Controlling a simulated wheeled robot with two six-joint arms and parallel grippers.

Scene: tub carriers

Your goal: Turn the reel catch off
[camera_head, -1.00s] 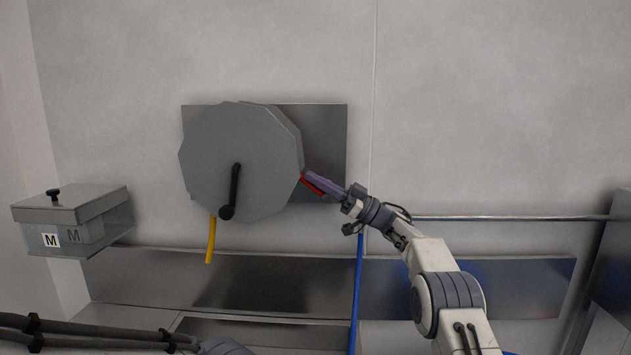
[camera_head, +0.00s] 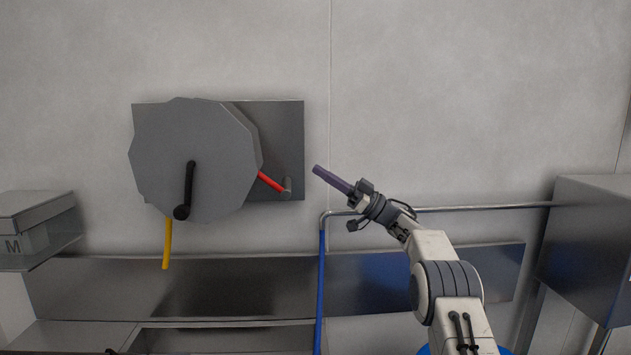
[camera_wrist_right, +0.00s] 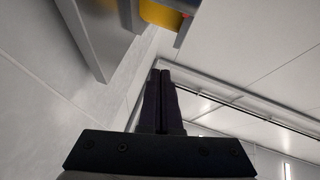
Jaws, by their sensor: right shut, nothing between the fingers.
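The reel (camera_head: 190,130) is a large grey many-sided drum on a dark metal plate (camera_head: 283,125) on the wall, with a black crank handle (camera_head: 187,190) on its face. The red reel catch (camera_head: 271,182) sticks out at the drum's lower right. It slants down to the right, to a small grey pivot (camera_head: 287,187) on the plate. My right gripper (camera_head: 318,170) is shut and empty, to the right of the plate and apart from the catch. Its closed fingers (camera_wrist_right: 162,100) also show in the right wrist view. My left gripper is not in view.
A yellow hose end (camera_head: 167,243) hangs below the reel. A rail (camera_head: 470,208) and a blue hose (camera_head: 321,290) lie to the right and below. A lidded box (camera_head: 38,215) is at the left, a dark cabinet (camera_head: 590,245) at the right. The wall above is clear.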

